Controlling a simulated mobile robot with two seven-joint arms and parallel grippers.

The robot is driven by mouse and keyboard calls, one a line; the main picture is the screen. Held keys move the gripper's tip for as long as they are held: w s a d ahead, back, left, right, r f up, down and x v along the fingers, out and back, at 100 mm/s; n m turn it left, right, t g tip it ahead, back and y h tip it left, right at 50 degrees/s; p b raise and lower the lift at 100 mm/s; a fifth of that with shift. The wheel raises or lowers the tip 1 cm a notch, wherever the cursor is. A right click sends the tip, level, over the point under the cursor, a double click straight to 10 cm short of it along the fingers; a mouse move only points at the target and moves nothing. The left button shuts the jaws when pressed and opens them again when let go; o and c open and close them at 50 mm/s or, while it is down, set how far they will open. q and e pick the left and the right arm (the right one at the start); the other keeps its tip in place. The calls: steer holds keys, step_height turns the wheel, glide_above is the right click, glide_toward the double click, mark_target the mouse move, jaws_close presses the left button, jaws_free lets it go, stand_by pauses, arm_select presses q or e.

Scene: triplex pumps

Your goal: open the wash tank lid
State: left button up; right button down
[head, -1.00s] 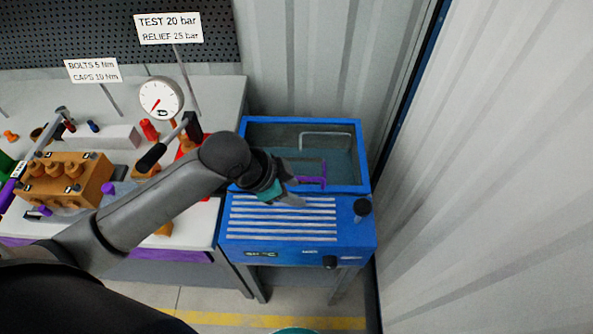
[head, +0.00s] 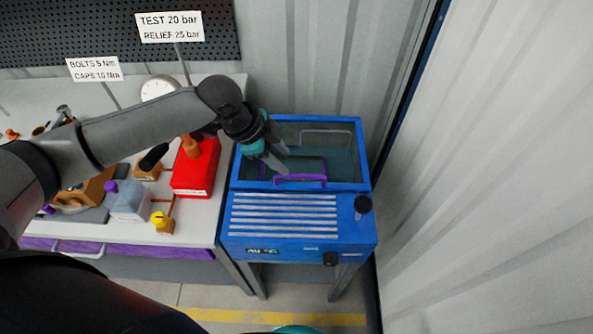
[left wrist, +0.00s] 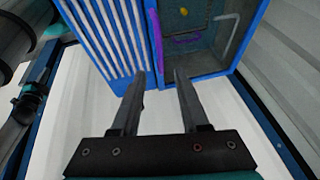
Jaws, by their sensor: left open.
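The blue wash tank (head: 300,245) stands right of the workbench, with a slatted front panel. Its clear lid (head: 340,170) appears shut, with a purple handle (head: 300,179) along the front edge. The handle also shows in the left wrist view (left wrist: 182,43). My left gripper (head: 281,160) is open and empty, over the left part of the lid, a little behind the handle in the head view. In the left wrist view its fingers (left wrist: 158,78) point toward the tank, apart from the handle. Whether a finger touches the lid is unclear.
A workbench (head: 215,215) with a red box (head: 196,168), a pump part (head: 130,200) and a gauge (head: 158,88) lies left of the tank. A black knob (head: 362,205) rises at the tank's right. A corrugated wall (head: 480,200) stands close on the right.

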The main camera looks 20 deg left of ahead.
mark_target(300, 175)
arm_select(q)
steer(key=x, duration=0.8)
steer(key=shift+w+f+b, duration=0.1)
steer(key=shift+f+b, duration=0.1)
steer(key=shift+b, duration=0.2)
steer(key=shift+c, duration=0.2)
jaws_close()
stand_by(0.8)
